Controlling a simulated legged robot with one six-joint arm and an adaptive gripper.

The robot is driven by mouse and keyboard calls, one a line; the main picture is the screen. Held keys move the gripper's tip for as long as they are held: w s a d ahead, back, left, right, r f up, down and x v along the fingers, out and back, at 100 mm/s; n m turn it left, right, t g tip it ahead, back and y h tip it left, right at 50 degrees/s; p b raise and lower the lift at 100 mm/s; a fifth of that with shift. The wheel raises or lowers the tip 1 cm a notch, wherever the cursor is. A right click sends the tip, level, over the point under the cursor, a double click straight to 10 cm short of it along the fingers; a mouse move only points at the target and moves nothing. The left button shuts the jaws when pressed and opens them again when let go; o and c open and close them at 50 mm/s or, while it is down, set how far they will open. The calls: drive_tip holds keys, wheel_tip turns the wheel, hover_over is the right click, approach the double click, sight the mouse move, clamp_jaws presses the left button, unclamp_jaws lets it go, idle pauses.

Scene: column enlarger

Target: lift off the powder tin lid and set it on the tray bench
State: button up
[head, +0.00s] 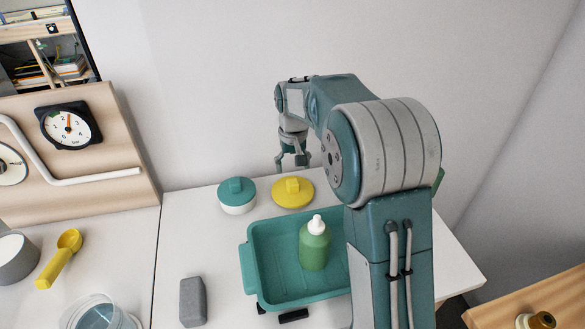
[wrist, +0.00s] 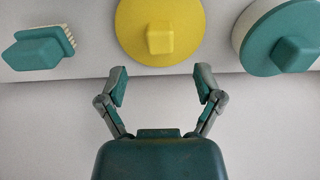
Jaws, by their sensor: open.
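A round white tin with a teal lid (head: 237,187) and a square knob stands near the back of the white bench (head: 200,250). It also shows at the right of the wrist view (wrist: 282,40). Beside it is a round yellow lid (head: 292,192) with a square knob, at the top middle of the wrist view (wrist: 160,38); I cannot tell what is under it. Which one is the powder tin lid is not marked. My gripper (head: 293,162) is open and empty, above and behind the yellow lid. In the wrist view its fingers (wrist: 163,86) point towards the yellow lid, apart from it.
A teal tray (head: 255,262) on the bench holds a green bottle (head: 314,245) with a white cap. A grey block (head: 192,301) lies front left. A teal brush (wrist: 42,48) shows in the wrist view. A yellow scoop (head: 58,260) lies further left. Bare bench lies left of the tray.

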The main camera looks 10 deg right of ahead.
drive_tip(key=shift+r, duration=1.05)
drive_tip(key=shift+r, duration=0.1)
wheel_tip(320, 180, up, 12)
idle(0.3)
drive_tip(key=s+r+t, duration=0.3)
drive_tip(key=s, duration=1.3)
drive_tip(key=s+f+t, duration=0.1)
drive_tip(key=s+f, duration=0.2)
drive_tip(key=s, duration=0.4)
drive_tip(key=s+f+t, duration=0.1)
drive_tip(key=s+f, duration=0.3)
drive_tip(key=s, duration=0.4)
drive_tip(key=shift+s+f+t, duration=0.15)
drive_tip(key=shift+f+t, duration=0.15)
